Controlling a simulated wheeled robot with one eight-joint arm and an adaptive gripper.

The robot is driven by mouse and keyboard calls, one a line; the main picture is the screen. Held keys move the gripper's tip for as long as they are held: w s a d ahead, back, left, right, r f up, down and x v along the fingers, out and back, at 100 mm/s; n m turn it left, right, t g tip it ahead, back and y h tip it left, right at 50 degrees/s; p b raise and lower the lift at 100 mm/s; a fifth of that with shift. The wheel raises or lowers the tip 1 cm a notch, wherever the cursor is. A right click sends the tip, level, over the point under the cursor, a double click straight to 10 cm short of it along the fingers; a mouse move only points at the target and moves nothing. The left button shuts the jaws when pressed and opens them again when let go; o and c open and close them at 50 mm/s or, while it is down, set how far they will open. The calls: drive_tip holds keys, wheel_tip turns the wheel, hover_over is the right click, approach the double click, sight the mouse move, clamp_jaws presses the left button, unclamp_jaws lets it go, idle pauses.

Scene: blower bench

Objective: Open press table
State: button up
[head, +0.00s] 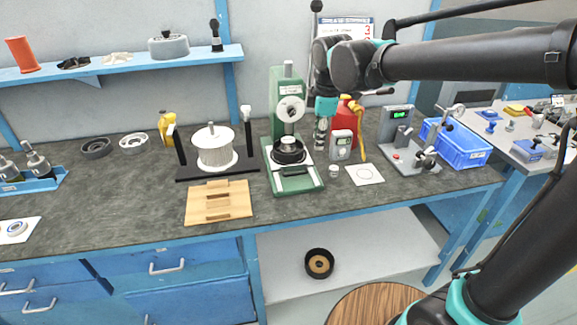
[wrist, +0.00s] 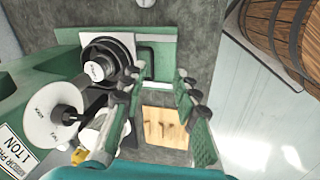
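The green press (head: 276,103) stands at the middle of the bench, with a white round dial on its column. Its table (head: 309,184) has a pale top, a black round part (head: 288,150) on it and a dark handle (head: 294,171) at the front. The table shows in the wrist view (wrist: 163,34), with the dark handle (wrist: 148,58) near my fingertips. My gripper (wrist: 159,76) is open, its fingers wide apart with nothing between them. In the head view my gripper (head: 321,138) hangs just right of the press. I cannot tell if it touches anything.
A wooden board (head: 219,203) lies left of the press, with a white spool (head: 213,148) behind it. A grey meter (head: 341,145), a red bottle (head: 347,112) and a white sheet (head: 365,175) are close on the right.

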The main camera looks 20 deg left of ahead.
drive_tip(key=s+a+r+n, duration=0.1)
drive_tip(key=a+r+n, duration=0.15)
drive_tip(key=a, duration=0.35)
drive_tip(key=x, duration=1.7)
drive_tip(key=shift+s+d+f, duration=0.15)
drive_tip(key=shift+s+f, duration=0.05)
drive_tip(key=shift+f, duration=0.2)
clamp_jaws()
